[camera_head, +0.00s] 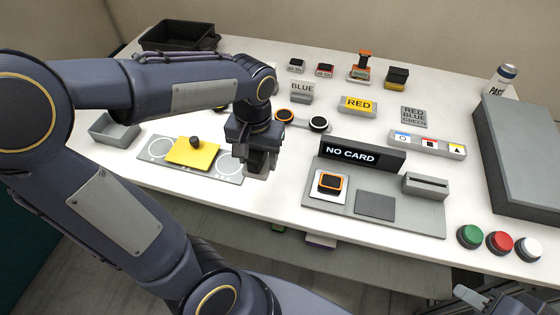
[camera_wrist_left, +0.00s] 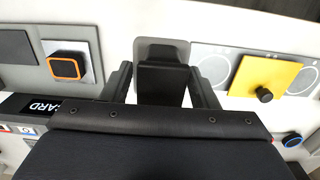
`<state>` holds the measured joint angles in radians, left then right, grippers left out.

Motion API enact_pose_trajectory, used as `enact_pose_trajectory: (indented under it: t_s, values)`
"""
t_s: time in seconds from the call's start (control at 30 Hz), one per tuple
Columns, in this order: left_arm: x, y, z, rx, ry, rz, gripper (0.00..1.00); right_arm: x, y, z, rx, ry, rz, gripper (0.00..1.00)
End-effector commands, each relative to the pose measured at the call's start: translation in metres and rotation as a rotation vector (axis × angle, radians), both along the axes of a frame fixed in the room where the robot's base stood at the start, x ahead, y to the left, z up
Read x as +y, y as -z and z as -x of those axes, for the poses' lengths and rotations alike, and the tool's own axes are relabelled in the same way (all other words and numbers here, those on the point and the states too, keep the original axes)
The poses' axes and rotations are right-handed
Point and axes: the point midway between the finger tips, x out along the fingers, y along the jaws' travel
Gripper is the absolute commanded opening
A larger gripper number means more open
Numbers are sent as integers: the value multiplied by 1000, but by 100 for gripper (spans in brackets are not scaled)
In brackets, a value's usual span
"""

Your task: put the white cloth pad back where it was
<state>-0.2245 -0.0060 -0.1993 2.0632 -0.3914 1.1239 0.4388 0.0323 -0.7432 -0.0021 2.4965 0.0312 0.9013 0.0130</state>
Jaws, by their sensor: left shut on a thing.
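My left gripper (camera_head: 260,165) is over the white table, between the circle-marked plate and the grey board. In the left wrist view its fingers (camera_wrist_left: 160,85) are shut on a dark block (camera_wrist_left: 160,82). A light grey rounded square (camera_wrist_left: 160,47) shows just beyond the block; I cannot tell whether they are joined. A flat white square pad (camera_head: 341,196) lies on the grey board (camera_head: 318,165) under an orange-rimmed black piece (camera_head: 329,182). I cannot tell for sure which is the white cloth pad. My right gripper (camera_head: 480,298) is partly visible at the lower right; its jaws are unclear.
A yellow square (camera_head: 200,152) with a black knob lies on the circle-marked plate (camera_head: 228,166). A NO CARD sign (camera_head: 362,155) and slotted block (camera_head: 425,186) stand on the board. A grey tray (camera_head: 115,130) is left; several buttons (camera_head: 470,236) are right.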

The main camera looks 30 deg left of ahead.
Motion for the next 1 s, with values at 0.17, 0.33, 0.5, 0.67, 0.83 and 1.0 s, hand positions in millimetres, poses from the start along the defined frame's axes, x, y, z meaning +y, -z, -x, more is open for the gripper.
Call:
enact_pose_trajectory:
  t_s: [0.17,0.33,0.5,0.67,0.83,1.0]
  values:
    - [-7,30,-36,8,0,-2,36,0,-4,0,0,0,0,36]
    - [-11,54,-57,3,0,-1,36,0,-6,0,0,0,0,36]
    - [-13,65,-66,1,-1,-1,36,0,-7,0,0,0,0,36]
    - [-14,87,-69,4,-1,-1,36,0,-7,0,0,0,0,36]
    - [-13,99,-69,-1,-1,0,36,0,-7,0,0,0,0,36]
    - [-14,99,-69,-1,-1,0,36,0,-7,0,0,0,0,36]
